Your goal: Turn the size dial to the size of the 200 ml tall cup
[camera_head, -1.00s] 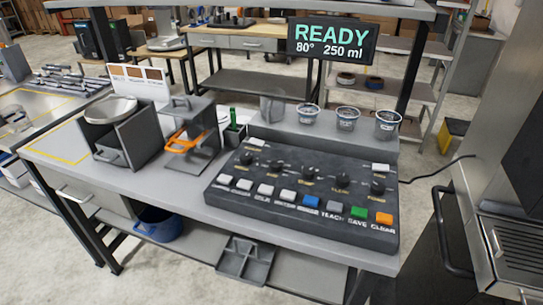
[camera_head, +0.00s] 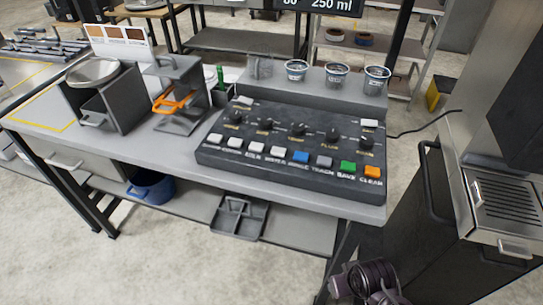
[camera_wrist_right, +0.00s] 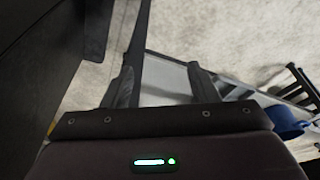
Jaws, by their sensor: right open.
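The control panel (camera_head: 215,157) is a dark console on the grey counter. It has a row of black dials, including the middle dial (camera_head: 298,130), above a row of coloured buttons. The dial labels are too small to tell which is the size dial. The display (camera_head: 330,4), cut off at the top, shows 250 ml. Three cups, left (camera_head: 297,70), middle (camera_head: 337,76) and right (camera_head: 376,80), stand on the ledge behind the panel; their markings are unreadable. My right gripper (camera_wrist_right: 162,86) is open and empty, away from the panel. My left gripper is out of view.
A grey metal bin (camera_head: 125,100), an orange-handled stand (camera_head: 180,120) and a green-handled item (camera_head: 221,78) stand left of the panel. A steel appliance (camera_head: 505,200) is at the right.

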